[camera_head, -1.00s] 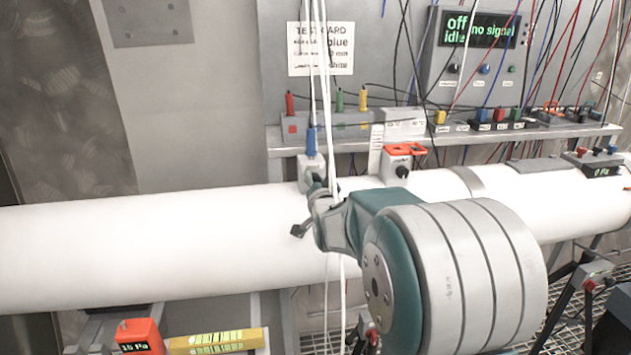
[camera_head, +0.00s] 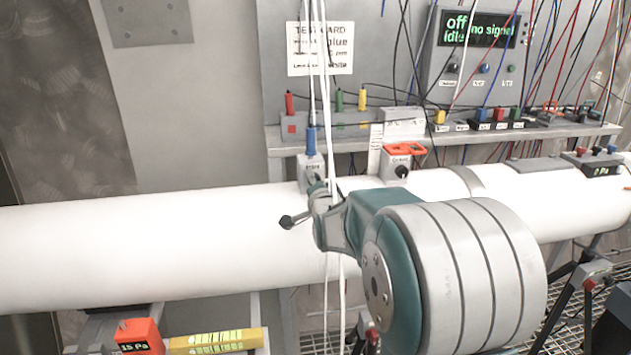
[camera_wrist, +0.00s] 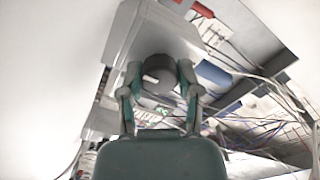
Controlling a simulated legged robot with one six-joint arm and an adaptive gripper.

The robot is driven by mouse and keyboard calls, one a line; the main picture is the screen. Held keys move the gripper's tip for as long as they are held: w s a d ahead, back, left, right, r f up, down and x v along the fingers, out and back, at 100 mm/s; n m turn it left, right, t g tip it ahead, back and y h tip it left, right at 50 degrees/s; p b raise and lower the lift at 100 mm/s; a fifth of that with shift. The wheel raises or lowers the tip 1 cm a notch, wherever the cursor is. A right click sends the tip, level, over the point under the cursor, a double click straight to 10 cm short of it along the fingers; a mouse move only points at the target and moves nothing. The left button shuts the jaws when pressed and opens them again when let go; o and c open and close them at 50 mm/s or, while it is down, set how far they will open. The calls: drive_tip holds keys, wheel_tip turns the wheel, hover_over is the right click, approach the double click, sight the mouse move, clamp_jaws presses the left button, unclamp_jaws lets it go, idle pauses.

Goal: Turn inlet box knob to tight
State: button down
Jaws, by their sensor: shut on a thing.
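The inlet box appears to be the small pale grey box (camera_head: 309,172) on top of the white pipe, with a blue plug (camera_head: 311,142) in it. Its label is too small to read surely. My gripper (camera_head: 318,187) is at the front of this box and hides its knob in the head view. In the wrist view, the dark round knob (camera_wrist: 160,76) with a white mark sits between the two fingers of my gripper (camera_wrist: 159,88), which are shut on it. The grey box body (camera_wrist: 155,30) shows behind it. The tight marking cannot be made out.
A second box (camera_head: 397,163) with an orange top and black knob stands right of my gripper. White cables (camera_head: 324,90) hang down close beside my gripper. A shelf (camera_head: 350,143) with plugs is behind the white pipe (camera_head: 130,240). The pipe's left part is clear.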

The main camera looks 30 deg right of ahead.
drive_tip(key=shift+a+f, duration=0.1)
drive_tip(key=shift+f, duration=0.3)
drive_tip(key=shift+c, duration=1.5)
unclamp_jaws()
drive_tip(key=shift+r, duration=0.2)
drive_tip(key=v, duration=1.2)
